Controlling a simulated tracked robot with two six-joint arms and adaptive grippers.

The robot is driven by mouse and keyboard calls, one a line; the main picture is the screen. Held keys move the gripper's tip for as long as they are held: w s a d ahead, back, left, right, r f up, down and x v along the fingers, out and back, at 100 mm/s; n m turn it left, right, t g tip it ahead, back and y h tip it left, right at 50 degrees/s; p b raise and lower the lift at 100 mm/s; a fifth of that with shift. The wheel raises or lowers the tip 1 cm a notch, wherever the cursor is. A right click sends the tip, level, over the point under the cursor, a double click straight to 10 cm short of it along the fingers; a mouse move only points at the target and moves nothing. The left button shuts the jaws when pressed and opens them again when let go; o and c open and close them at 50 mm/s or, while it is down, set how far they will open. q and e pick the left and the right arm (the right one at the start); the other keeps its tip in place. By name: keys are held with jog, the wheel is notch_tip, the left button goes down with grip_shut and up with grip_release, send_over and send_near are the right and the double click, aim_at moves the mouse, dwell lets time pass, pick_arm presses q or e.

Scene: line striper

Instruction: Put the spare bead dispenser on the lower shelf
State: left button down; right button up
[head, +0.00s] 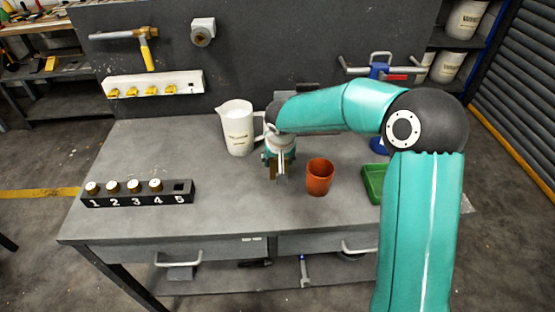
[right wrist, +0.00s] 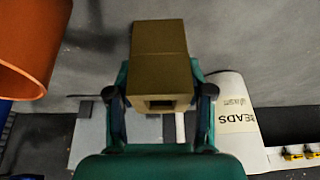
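My right gripper (head: 280,172) points down over the middle of the bench, between the white jug and the orange cup. In the right wrist view, an olive-brown boxy block (right wrist: 160,65) with a dark square opening sits between its fingers, which appear closed on both sides. I cannot tell for sure whether this block is the spare bead dispenser. The lower shelf (head: 225,284) shows under the bench drawers, partly hidden by the bench top. My left gripper is not in view.
A white jug marked BEADS (head: 238,132) and an orange cup (head: 319,178) flank my gripper. A numbered black rack (head: 140,196) stands at left, a green tray (head: 373,180) at right. The front middle of the bench is clear. Wrenches (head: 304,270) lie on the lower shelf.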

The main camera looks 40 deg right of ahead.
jog(key=o, duration=0.5)
jog(key=shift+c, duration=0.2)
